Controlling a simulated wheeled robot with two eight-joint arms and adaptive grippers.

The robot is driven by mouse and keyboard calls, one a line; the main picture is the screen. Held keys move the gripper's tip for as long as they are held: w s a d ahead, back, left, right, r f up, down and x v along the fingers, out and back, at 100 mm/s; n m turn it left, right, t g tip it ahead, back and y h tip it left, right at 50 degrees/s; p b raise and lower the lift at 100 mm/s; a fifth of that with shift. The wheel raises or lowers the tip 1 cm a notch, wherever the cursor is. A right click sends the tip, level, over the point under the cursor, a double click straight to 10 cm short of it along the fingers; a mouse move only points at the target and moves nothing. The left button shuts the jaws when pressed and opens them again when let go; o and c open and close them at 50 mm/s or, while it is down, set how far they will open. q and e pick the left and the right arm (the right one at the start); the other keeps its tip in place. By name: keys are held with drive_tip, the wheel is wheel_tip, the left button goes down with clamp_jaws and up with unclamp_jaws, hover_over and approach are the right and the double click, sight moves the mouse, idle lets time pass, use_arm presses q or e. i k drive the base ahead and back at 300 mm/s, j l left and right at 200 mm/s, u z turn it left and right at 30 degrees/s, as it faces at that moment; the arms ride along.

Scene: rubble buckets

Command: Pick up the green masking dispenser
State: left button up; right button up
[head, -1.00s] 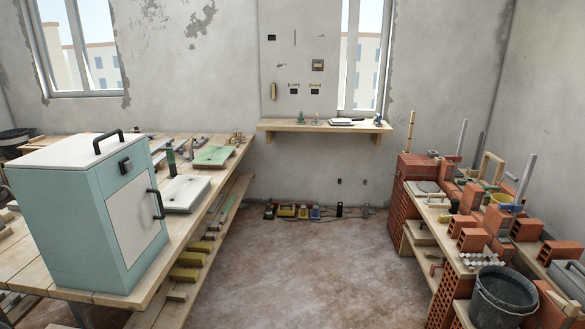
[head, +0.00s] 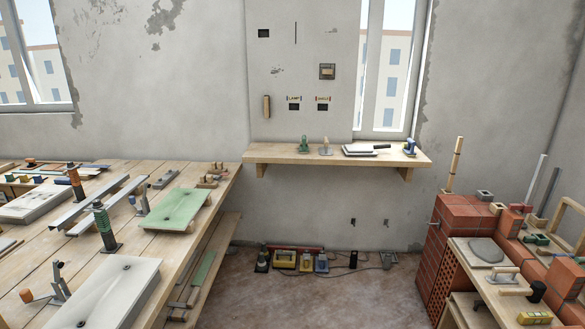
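A small green item (head: 304,143) stands near the left end of the wooden wall shelf (head: 262,155) under the window. It may be the green masking dispenser, but it is too small to be sure. A blue dispenser-like item (head: 409,146) stands at the shelf's right end. Another green item (head: 536,239) lies among the bricks at the right. Neither of my grippers is in view.
A long wooden workbench (head: 30,275) with white and green boards and several tools fills the left. Brick stacks (head: 455,225) stand at the right. Several devices (head: 284,260) line the floor below the shelf. The floor between is clear.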

sight(304, 143)
drive_tip(key=i, duration=2.35)
